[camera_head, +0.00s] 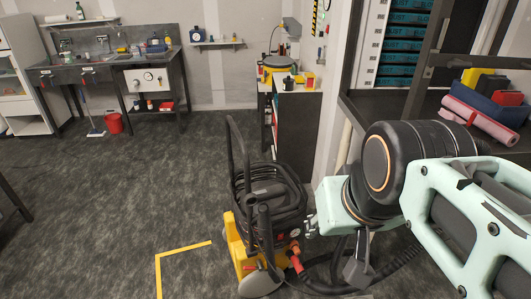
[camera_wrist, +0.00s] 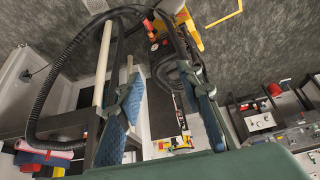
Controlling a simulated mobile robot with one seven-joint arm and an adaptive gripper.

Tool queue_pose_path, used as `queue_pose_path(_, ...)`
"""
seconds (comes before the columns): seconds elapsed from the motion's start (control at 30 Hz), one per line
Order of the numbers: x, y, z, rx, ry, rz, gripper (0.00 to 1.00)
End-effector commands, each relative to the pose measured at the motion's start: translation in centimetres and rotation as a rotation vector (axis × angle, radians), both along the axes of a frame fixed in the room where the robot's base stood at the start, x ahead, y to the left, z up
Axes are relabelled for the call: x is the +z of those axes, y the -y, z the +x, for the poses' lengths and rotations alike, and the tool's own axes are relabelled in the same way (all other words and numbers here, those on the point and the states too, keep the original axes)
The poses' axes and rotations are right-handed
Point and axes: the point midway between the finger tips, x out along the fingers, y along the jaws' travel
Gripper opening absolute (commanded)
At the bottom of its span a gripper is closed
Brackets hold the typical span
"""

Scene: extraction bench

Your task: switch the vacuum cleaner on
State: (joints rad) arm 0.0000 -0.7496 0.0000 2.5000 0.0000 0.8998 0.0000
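The vacuum cleaner (camera_head: 262,187) stands on the floor in the lower middle of the head view. It has a black ribbed body, a yellow base, a tall black handle and a red hose fitting low on its right. In the wrist view its yellow part (camera_wrist: 187,30) and black body show at the top, beyond my fingers. My gripper (camera_wrist: 161,80) is open, its two blue-padded fingers apart with nothing held between them. In the head view my mint-green wrist is just right of the vacuum, and my fingers are small and partly hidden. I cannot make out the switch or its position.
A black hose (camera_head: 400,262) runs along the floor to the right, under my arm. A dark shelf frame (camera_head: 417,75) with coloured packs stands at right. A small cabinet (camera_head: 299,112) is behind the vacuum. Yellow floor tape (camera_head: 183,248) lies left, with open floor around it.

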Motion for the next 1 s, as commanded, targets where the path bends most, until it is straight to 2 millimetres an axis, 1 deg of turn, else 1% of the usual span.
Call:
queue_pose_path(0.03,0.00,0.00,0.00,0.000,0.000,0.000,0.26)
queue_pose_path(0.27,0.01,0.00,0.00,0.000,0.000,0.000,0.01)
queue_pose_path(1.0,0.01,0.00,0.00,0.000,0.000,0.000,0.00)
